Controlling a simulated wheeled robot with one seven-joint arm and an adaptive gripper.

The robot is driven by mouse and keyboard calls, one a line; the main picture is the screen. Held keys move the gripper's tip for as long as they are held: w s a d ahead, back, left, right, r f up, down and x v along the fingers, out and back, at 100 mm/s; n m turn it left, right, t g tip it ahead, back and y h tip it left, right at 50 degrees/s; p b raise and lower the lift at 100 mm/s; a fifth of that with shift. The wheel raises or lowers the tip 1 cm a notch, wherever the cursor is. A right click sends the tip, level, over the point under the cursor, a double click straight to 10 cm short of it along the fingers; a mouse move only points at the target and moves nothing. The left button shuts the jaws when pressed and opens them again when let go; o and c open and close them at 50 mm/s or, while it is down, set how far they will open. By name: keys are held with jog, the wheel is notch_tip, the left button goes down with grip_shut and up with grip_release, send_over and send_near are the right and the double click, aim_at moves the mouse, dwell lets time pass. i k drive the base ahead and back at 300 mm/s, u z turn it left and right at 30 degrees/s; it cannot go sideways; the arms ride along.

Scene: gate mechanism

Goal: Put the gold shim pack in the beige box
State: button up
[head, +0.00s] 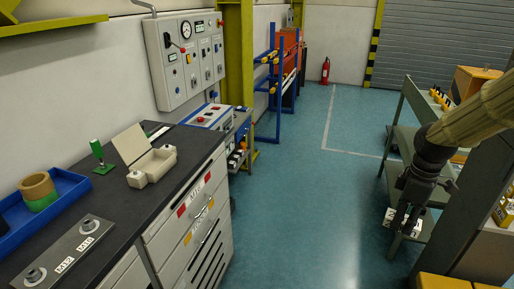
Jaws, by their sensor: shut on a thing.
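The beige box (153,168) stands on the dark worktop at left, with its lid (131,144) raised at the back. My gripper (401,222) points down at the right, beside the grey-green shelf rack and far from the box. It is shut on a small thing. A pale, whitish patch with dark marks (390,216) shows at the fingers, mostly hidden by them. I cannot tell from this view whether it is the gold shim pack, and I cannot pick the pack out elsewhere.
A blue tray (68,186) with a tan ring (36,187) and a steel plate (66,256) share the worktop (110,203). The shelf rack (399,140) stands at right. The floor (300,215) between is clear.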

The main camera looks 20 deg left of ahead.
aim_at(155, 169)
jog(key=i, duration=2.7)
jog(key=u, duration=3.55)
